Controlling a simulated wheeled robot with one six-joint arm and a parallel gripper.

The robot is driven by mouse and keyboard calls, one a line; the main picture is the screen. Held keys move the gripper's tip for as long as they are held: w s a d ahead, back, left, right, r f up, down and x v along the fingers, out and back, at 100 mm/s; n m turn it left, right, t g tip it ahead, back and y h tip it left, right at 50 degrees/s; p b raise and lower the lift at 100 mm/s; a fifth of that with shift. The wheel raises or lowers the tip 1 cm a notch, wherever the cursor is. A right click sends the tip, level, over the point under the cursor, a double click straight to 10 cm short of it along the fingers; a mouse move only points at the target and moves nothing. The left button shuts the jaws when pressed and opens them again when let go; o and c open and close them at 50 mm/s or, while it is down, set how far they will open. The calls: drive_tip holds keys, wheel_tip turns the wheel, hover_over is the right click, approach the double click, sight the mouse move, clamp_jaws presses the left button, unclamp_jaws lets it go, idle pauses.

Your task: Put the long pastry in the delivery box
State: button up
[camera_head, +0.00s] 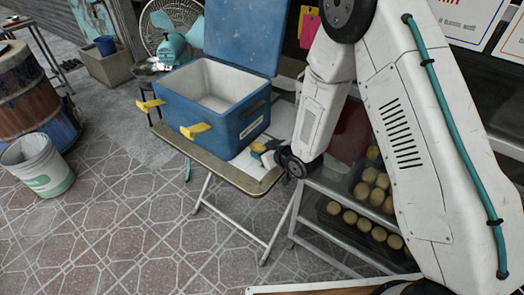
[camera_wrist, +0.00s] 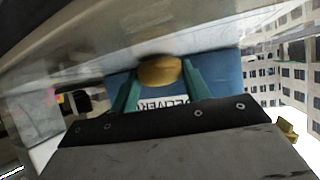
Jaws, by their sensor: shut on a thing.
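The delivery box (camera_head: 228,128) is blue with a pale inside. It stands open on a folding table, its lid (camera_head: 240,35) raised at the back. The inside that shows looks empty. My gripper (camera_head: 263,149) is low beside the box's right side, over the table's right corner and outside the box. In the wrist view my gripper (camera_wrist: 161,75) has its teal fingers shut on a brown, rounded pastry (camera_wrist: 160,71). Only its near end shows, so its length is hidden. Behind it is the blue box wall (camera_wrist: 225,75) with an upside-down lettered label.
The folding table (camera_head: 205,160) has a narrow bare strip in front of the box. Two yellow latches (camera_head: 196,130) stick out from the box front. A rack with trays of round buns (camera_head: 372,185) stands at the right. A white bucket (camera_head: 38,165) is on the floor at the left.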

drive_tip(key=shift+f, duration=0.1)
drive_tip(key=o, duration=0.5)
drive_tip(key=shift+f, duration=0.1)
drive_tip(key=o, duration=0.5)
drive_tip(key=shift+c, duration=0.2)
